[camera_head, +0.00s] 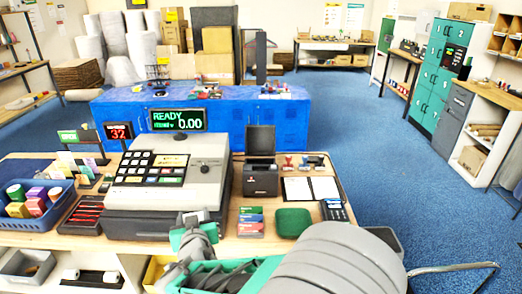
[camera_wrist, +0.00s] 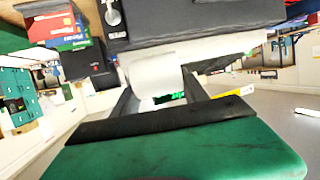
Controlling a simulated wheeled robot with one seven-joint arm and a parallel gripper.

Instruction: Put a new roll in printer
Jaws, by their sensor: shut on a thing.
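The black receipt printer (camera_head: 261,180) stands on the counter right of the cash register, with its lid (camera_head: 261,142) raised. Its inside is hard to make out. My gripper (camera_head: 196,222) is low in front of the register, left of and nearer than the printer. In the wrist view, my gripper's dark fingers (camera_wrist: 160,95) are shut on a white paper roll (camera_wrist: 155,72). The roll is close to the grey register body (camera_wrist: 185,22) there; I cannot tell whether they touch. The roll is not clearly seen in the head view.
The cash register (camera_head: 165,180) fills the counter's middle. Small coloured boxes (camera_head: 250,221) and a green pad (camera_head: 292,222) lie in front of the printer. An open booklet (camera_head: 311,189) and a card terminal (camera_head: 335,210) are to its right. A blue basket (camera_head: 38,212) is far left.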

